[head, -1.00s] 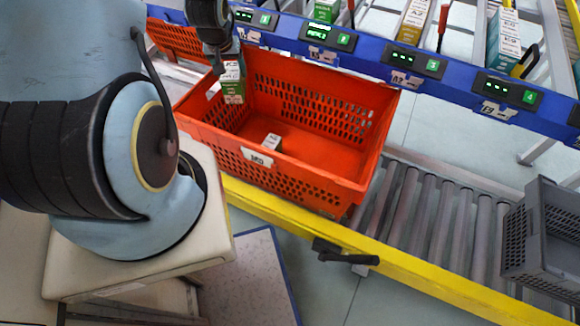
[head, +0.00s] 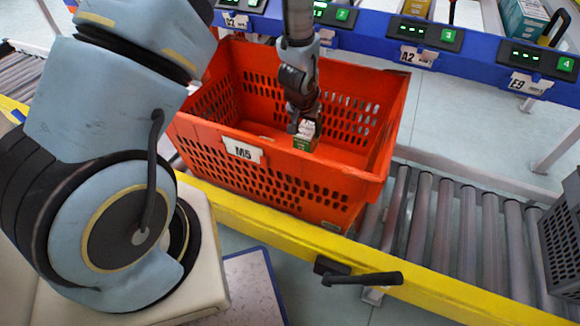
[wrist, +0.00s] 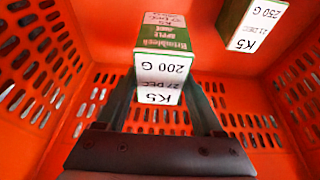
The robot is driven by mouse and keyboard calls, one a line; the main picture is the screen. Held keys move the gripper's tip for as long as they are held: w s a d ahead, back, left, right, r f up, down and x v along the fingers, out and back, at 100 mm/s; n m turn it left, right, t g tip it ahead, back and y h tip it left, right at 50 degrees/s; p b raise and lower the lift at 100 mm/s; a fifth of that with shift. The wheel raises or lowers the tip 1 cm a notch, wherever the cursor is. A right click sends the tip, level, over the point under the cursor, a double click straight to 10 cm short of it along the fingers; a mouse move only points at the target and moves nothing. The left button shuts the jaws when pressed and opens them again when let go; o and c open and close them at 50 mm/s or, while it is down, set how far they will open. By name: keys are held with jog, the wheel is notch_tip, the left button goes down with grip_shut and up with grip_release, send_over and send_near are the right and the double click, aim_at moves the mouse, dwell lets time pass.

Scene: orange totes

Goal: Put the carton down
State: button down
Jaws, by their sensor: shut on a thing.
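A small green and white carton (head: 306,136) is in my gripper (head: 305,121), inside the orange tote (head: 243,154) in the head view. In the wrist view the carton (wrist: 163,52) shows a white end marked K5 and 200 G, and my gripper's two fingers (wrist: 165,105) are shut on its sides. Whether the carton touches the tote's floor cannot be told. A second green and white carton (wrist: 252,24), marked K5 and 250 G, is in the tote beyond and to the right in the wrist view.
The tote, labelled M5, stands on a roller conveyor (head: 433,225) with a yellow rail (head: 270,226). A blue shelf edge (head: 380,28) with green displays runs behind it. A grey crate (head: 562,240) is at the far right.

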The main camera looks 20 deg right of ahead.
notch_tip(320, 180, down, 9)
jog(key=shift+f+b, duration=0.1)
jog(key=shift+b, duration=0.2)
jog(key=shift+f, duration=0.1)
